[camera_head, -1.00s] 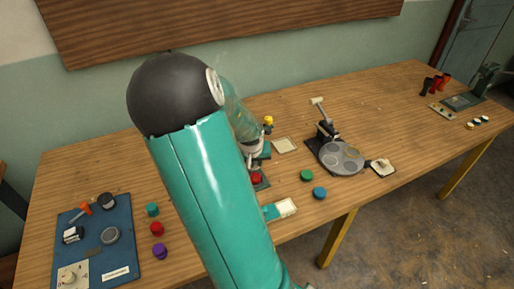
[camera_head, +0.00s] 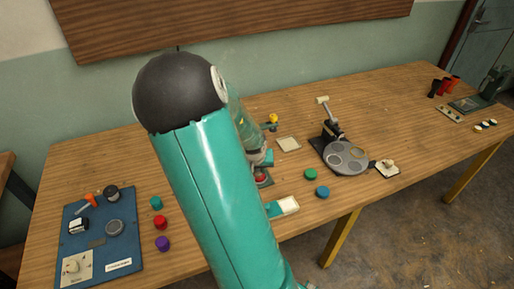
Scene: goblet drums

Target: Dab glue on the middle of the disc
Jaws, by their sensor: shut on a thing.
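My gripper (camera_head: 264,168) shows only in part behind my own teal arm. It is low over a small dark stand near the middle of the table, with a red disc (camera_head: 262,178) at or just under its tip. Its fingers are mostly hidden, and the thing held between them is too small to make out. I cannot tell whether that thing touches the red disc. A small yellow-topped thing (camera_head: 272,119) shows just behind the gripper. I cannot tell which part of the disc is under the tip.
A grey plate with round wells (camera_head: 346,158) stands to the right, with a white pad (camera_head: 288,144) left of it. Green (camera_head: 310,174) and blue (camera_head: 322,191) discs lie in front. A blue board (camera_head: 126,238) with parts lies at left. Dark and red cups (camera_head: 442,87) stand far right.

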